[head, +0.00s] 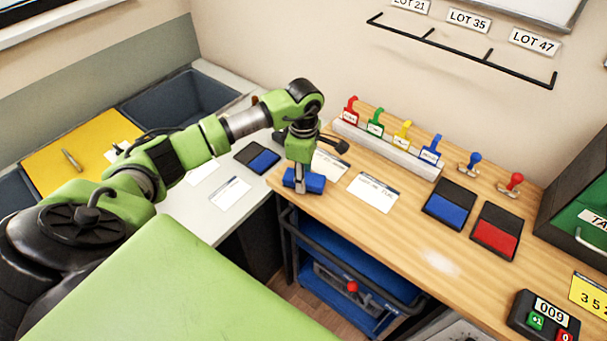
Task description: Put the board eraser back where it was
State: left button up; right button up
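My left gripper (301,186) points down at the near left edge of the wooden desk. A blue block, which looks like the board eraser (316,183), sits between its fingers and shows on both sides of the front finger. The gripper appears shut on it. The eraser is at or just above the desk top; I cannot tell whether it touches. My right gripper is not in view.
White cards (373,192) lie beside the gripper. A rack of coloured tags (390,149), blue and red ink pads (448,205) and two stamps stand to the right. A whiteboard (538,8) hangs above. A blue cart (352,262) is below the desk edge.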

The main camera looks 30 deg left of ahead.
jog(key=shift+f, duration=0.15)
pick_arm(q)
jog(key=o, duration=0.9)
jog(key=shift+c, duration=0.2)
jog(key=shift+o, duration=0.6)
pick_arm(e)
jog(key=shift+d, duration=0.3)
pick_arm(q)
jog(key=shift+r, duration=0.1)
jog(key=shift+w+r, duration=0.1)
jog(key=shift+r, duration=0.2)
notch_tip(320, 180, up, 11)
jog(key=b, duration=0.3)
jog(key=shift+r, duration=0.15)
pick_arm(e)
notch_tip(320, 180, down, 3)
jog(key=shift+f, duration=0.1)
pick_arm(q)
jog(key=shift+d, duration=0.1)
